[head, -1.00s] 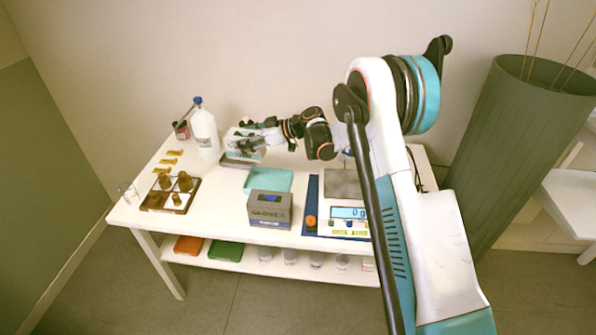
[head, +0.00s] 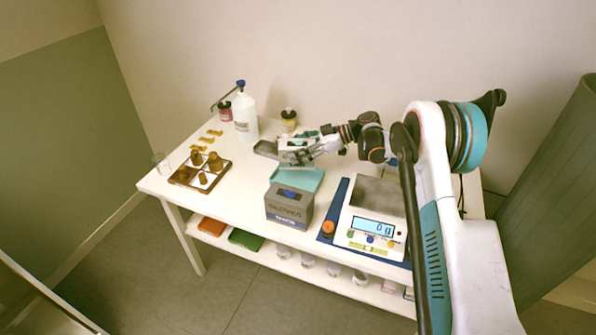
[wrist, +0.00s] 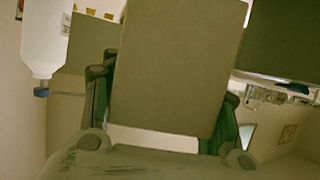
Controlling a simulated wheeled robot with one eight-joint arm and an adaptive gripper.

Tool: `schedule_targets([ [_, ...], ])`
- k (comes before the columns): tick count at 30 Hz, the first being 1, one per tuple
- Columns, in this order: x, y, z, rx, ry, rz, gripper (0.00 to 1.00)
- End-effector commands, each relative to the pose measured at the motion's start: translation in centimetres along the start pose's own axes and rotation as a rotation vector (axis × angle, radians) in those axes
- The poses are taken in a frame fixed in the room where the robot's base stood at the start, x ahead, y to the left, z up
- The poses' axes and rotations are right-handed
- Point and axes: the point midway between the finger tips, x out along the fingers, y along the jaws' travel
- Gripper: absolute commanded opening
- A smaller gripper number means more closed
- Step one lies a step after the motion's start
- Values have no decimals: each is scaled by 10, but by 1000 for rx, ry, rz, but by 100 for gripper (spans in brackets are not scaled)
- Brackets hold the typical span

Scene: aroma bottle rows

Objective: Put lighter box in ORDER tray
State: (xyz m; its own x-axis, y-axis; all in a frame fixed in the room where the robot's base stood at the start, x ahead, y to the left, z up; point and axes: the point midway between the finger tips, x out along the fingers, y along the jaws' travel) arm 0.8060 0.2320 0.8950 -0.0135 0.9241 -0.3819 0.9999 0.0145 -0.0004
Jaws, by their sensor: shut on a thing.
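My gripper (head: 298,152) is over the rear middle of the table in the head view, behind the teal mat. It is shut on a box (wrist: 175,70). In the wrist view the box is a plain tan-grey block between the two greenish fingers, cut off by the top edge. In the head view the box is small and partly hidden by the gripper, so its markings cannot be read. No ORDER label is readable, so I cannot tell whether this is that tray.
A white bottle (head: 245,118) and an amber jar (head: 289,121) stand at the back. A grey glove carton (head: 289,207) stands in front of the teal mat (head: 312,178). The scale (head: 375,212) reads 0 g.

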Motion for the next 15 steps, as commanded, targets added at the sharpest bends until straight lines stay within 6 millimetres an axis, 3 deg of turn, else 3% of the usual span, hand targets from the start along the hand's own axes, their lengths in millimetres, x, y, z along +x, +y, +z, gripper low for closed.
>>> schedule_targets([
  [3, 8, 0, 20, 0, 1, 0, 21],
  [11, 15, 0, 36, 0, 1, 1, 21],
  [15, 22, 0, 54, 0, 1, 1, 21],
])
